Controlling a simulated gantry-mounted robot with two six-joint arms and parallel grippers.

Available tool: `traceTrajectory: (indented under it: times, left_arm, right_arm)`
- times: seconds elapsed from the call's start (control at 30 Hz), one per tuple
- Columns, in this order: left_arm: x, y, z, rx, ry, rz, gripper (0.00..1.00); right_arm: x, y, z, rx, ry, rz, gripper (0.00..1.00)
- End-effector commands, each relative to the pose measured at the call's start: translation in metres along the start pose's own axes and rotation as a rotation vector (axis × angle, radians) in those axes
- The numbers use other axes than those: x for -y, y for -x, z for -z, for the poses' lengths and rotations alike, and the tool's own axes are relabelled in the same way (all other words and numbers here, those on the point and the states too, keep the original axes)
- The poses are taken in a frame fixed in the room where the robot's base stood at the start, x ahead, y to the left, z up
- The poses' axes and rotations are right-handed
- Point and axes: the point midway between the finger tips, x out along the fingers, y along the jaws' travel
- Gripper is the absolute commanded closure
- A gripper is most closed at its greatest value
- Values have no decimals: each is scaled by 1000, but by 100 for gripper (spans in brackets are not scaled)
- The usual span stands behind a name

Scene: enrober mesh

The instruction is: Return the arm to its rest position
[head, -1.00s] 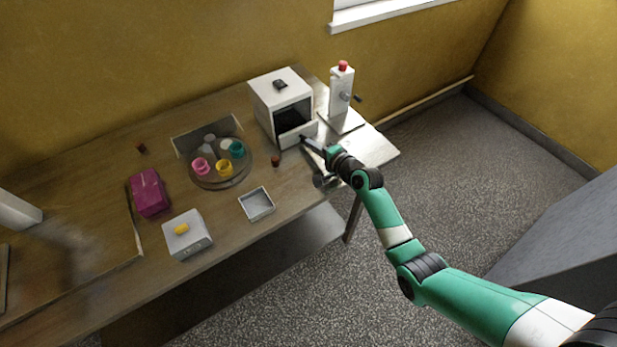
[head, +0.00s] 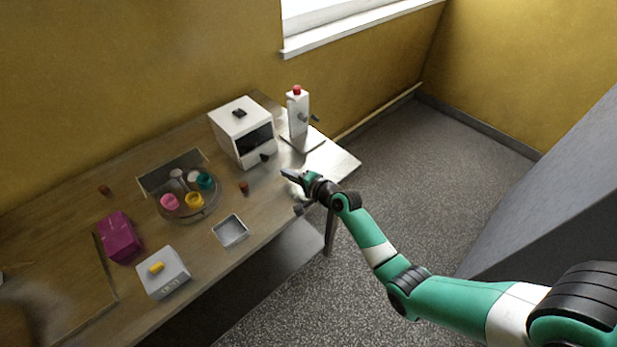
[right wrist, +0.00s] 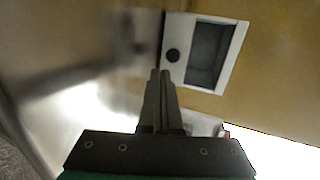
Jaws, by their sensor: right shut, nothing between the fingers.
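My right arm, green and white, reaches in from the lower right in the head view. Its gripper (head: 287,173) is shut and empty, over the pale metal plate at the right end of the table, in front of the white box and apart from it. In the right wrist view the two dark fingers (right wrist: 160,74) lie together with nothing between them. The white box (head: 226,126) has a dark front window and a dark knob low on its front; it also shows beyond the fingertips in the right wrist view (right wrist: 176,30). My left gripper is not in view.
A white stand with a red top (head: 298,116) is behind the gripper. A round tray (head: 190,216) holds several coloured cups. A small open tray (head: 230,231), a magenta box (head: 119,237) and a white box with a yellow top piece (head: 163,275) stand leftward. Floor right of the table is open.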

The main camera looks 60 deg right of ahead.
Motion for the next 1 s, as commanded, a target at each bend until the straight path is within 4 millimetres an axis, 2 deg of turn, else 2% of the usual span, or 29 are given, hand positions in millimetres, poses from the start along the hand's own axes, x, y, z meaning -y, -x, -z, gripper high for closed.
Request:
traceTrajectory:
  times: [0.03,0.1,0.2,0.33,0.83,0.93,1.0]
  left_arm:
    - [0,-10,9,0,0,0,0]
    - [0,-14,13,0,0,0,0]
    - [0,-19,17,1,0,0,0]
    - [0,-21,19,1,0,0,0]
    - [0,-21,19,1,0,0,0]
    - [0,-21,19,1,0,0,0]
    - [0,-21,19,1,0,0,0]
  right_arm:
    - [6,17,0,-2,-1,1,100]
    - [5,34,0,-2,-1,1,100]
    - [4,54,0,0,-1,1,100]
    - [2,70,0,-1,-1,2,100]
    - [1,73,-2,5,1,2,100]
    - [12,67,-21,43,19,19,100]
    - [39,58,-44,88,48,61,100]
